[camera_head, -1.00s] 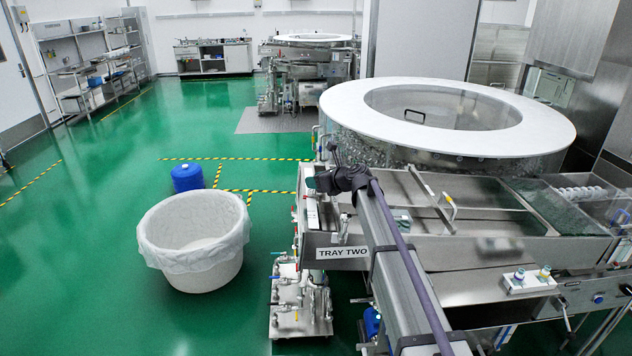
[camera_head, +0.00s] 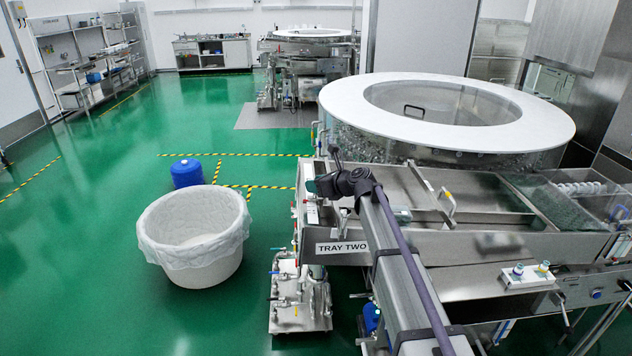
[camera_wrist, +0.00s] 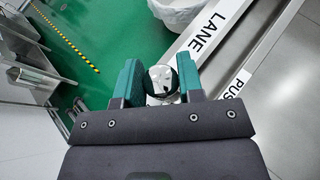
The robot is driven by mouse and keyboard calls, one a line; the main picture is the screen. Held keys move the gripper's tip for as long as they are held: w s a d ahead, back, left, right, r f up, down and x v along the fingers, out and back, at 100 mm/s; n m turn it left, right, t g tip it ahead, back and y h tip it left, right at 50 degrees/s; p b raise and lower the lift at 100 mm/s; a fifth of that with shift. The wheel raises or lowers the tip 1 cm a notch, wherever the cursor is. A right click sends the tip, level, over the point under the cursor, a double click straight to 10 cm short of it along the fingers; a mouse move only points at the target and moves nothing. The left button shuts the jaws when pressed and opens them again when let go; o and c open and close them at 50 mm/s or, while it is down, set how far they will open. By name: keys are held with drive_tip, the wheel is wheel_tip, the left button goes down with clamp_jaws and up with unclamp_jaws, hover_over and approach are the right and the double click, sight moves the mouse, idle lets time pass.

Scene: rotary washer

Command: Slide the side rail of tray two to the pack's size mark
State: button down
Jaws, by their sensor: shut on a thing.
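Tray two is the steel tray (camera_head: 480,243) whose front carries the plate reading TRAY TWO (camera_head: 342,248). A long diagonal bar (camera_head: 430,191) with a small yellow-and-white handle crosses its top; I cannot tell whether this is the side rail. My gripper (camera_wrist: 160,80) is at the tray's left end, where it also shows in the head view (camera_head: 314,186). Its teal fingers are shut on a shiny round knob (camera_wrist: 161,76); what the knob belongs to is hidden. Labels reading LANE (camera_wrist: 205,35) and PUS, cut off, lie beside it. No size mark is legible.
A white-lined bin (camera_head: 195,262) and a blue drum (camera_head: 187,173) stand on the floor left of the tray. A large white-rimmed rotary table (camera_head: 350,105) stands behind it. A small button box (camera_head: 528,275) sits at the front right.

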drive_tip(key=c, duration=0.8)
unclamp_jaws()
drive_tip(key=shift+w, duration=0.1)
drive_tip(key=shift+o, duration=0.2)
